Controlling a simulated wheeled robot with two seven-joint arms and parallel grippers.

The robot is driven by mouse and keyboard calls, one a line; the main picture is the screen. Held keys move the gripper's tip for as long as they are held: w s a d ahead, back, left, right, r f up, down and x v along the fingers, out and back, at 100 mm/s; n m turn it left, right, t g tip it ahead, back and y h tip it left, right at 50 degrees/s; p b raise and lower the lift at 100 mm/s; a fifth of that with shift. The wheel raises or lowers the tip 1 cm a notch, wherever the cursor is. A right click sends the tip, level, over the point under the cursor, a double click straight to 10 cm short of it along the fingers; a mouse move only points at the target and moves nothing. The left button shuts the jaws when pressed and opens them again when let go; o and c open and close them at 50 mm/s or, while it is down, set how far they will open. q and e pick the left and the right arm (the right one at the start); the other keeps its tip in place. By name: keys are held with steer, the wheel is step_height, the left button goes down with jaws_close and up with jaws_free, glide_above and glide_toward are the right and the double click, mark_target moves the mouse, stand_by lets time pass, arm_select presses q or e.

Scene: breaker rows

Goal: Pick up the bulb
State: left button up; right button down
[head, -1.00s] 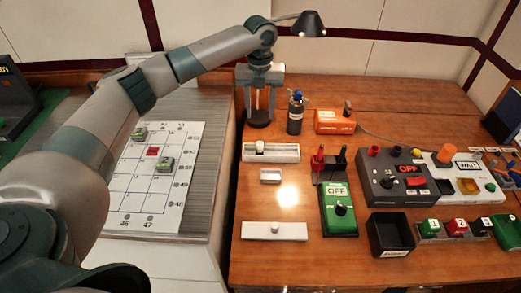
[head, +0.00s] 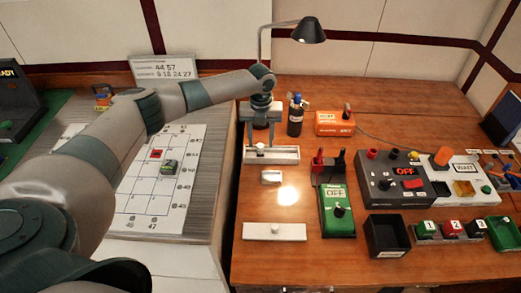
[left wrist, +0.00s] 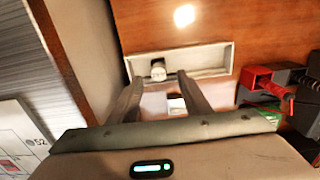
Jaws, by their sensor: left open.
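The bulb, a small pale rounded piece (head: 261,149), is in the left part of a long white tray (head: 287,155) on the wooden table. In the left wrist view the bulb (left wrist: 158,70) shows in the same tray (left wrist: 205,60), just beyond my fingertips. My left gripper (head: 262,138) points down, open and empty, close to the tray's left part. In the left wrist view its two fingers (left wrist: 160,80) reach toward the tray with the bulb roughly between their tips. I cannot tell the exact height gap. My right gripper is not in view.
A small pale box (head: 271,177) and a white strip with a knob (head: 275,231) lie nearer me. A green OFF box (head: 337,212) and red and black plugs stand right. A desk lamp (head: 308,31) hangs over the back.

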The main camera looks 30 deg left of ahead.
mark_target(260, 146)
arm_select(q)
steer(key=shift+f, duration=0.4)
steer(key=shift+f+p, duration=0.55)
steer(key=shift+f, duration=0.05)
step_height(260, 146, down, 3)
steer(key=shift+s+f+p, duration=0.1)
steer(key=shift+p, duration=0.45)
steer(key=shift+a+f, duration=0.1)
steer(key=shift+f, duration=0.3)
jaws_close()
steer(key=shift+r, duration=0.15)
